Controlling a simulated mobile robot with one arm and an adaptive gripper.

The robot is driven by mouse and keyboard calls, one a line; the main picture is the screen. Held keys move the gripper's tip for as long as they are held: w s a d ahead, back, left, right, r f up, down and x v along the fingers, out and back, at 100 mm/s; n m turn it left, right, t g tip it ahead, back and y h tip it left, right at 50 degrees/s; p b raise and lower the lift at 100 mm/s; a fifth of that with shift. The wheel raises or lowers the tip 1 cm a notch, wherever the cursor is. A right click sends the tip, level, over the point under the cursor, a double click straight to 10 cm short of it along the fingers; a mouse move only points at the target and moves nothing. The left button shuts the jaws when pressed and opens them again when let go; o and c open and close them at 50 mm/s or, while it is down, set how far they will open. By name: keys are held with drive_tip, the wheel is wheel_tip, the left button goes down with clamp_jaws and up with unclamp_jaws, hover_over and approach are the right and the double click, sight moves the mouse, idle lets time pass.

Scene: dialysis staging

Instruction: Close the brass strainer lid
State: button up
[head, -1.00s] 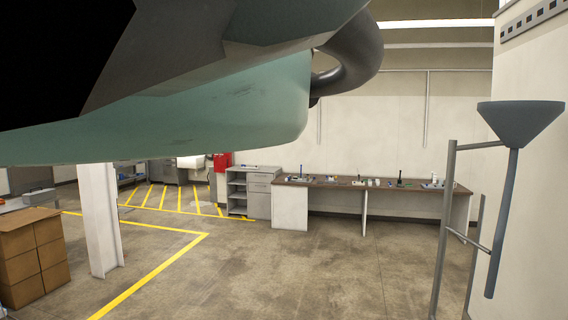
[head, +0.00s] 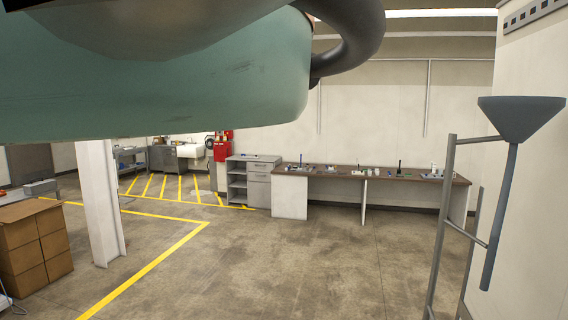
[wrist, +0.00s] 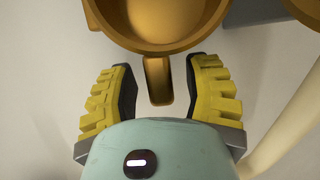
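A round brass-coloured body (wrist: 158,40) with a hollow, bowl-like inside fills the top middle of the wrist view. It is cut off by the top edge. A narrow brass tab or handle (wrist: 157,82) sticks out from it toward my gripper (wrist: 159,78). My gripper's two yellow, dark-lined fingers are spread on either side of this tab, with a gap on each side. I cannot tell from this crop which part is the strainer's lid and which is its body. The head view does not show the strainer or my gripper; my teal arm covers the upper left.
In the head view, a funnel (head: 520,118) on a stand is at right, boxes (head: 35,252) at left, and a bench (head: 375,175) behind open floor.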

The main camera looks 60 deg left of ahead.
clamp_jaws()
drive_tip(key=shift+f+b, duration=0.1)
drive_tip(key=shift+b, duration=0.35)
drive_tip(key=shift+s+a+b, duration=0.1)
drive_tip(key=shift+b, duration=0.4)
drive_tip(key=shift+t+h+b, duration=0.3)
drive_tip(key=shift+b, duration=0.25)
drive_tip(key=s+a+m+h+b, duration=0.1)
drive_tip(key=h+b, duration=0.1)
drive_tip(key=b, duration=0.4)
drive_tip(key=r+m+h+b, duration=0.1)
drive_tip(key=h+b, duration=0.1)
drive_tip(key=b, duration=0.4)
drive_tip(key=s+a+m+t+h+b, duration=0.1)
drive_tip(key=h+b, duration=0.1)
drive_tip(key=b, duration=0.4)
drive_tip(key=shift+s+a+r, duration=0.3)
drive_tip(key=shift+a+r, duration=0.05)
drive_tip(key=shift+r, duration=0.1)
